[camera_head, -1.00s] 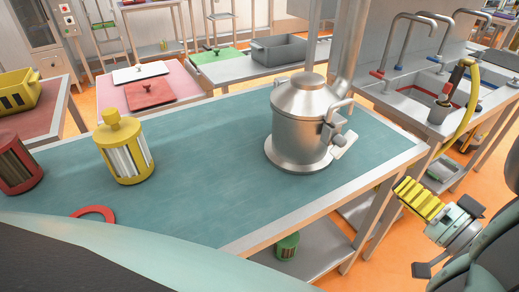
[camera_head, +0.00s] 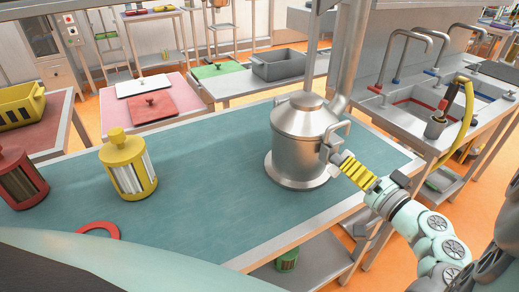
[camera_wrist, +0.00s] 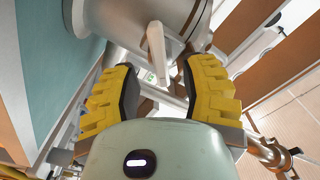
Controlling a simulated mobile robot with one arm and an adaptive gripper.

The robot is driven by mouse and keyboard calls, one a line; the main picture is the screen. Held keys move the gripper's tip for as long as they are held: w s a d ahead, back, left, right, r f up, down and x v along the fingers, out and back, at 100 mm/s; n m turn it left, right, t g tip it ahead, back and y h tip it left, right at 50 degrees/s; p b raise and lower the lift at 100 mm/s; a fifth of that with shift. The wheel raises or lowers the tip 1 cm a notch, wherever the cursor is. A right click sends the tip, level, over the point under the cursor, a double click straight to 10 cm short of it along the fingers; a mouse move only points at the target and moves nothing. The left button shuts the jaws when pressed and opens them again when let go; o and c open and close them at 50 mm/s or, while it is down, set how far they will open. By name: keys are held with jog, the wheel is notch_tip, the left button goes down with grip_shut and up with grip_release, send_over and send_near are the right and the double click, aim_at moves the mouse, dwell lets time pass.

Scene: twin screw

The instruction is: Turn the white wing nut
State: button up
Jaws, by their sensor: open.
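The steel pot (camera_head: 303,130) with a domed lid stands at the right part of the teal-topped table. In the wrist view, a pale wing-shaped piece (camera_wrist: 157,50), which looks like the white wing nut, sticks out from the pot's metal side. My gripper (camera_head: 343,163) has yellow ribbed fingers and is close to the pot's lower right side. In the wrist view, my gripper (camera_wrist: 160,72) is open, with the pale piece between and just ahead of its fingertips. Contact cannot be told.
A yellow canister (camera_head: 118,175), a red canister (camera_head: 20,185) and a red ring (camera_head: 97,228) are on the table's left. The table's middle is clear. A sink (camera_head: 430,105) is at the right.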

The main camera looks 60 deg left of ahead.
aim_at(343, 160)
jog(key=shift+a+p, duration=0.35)
jog(key=shift+a, duration=1.4)
jog(key=shift+o, duration=0.3)
jog(key=shift+d, duration=0.1)
grip_shut()
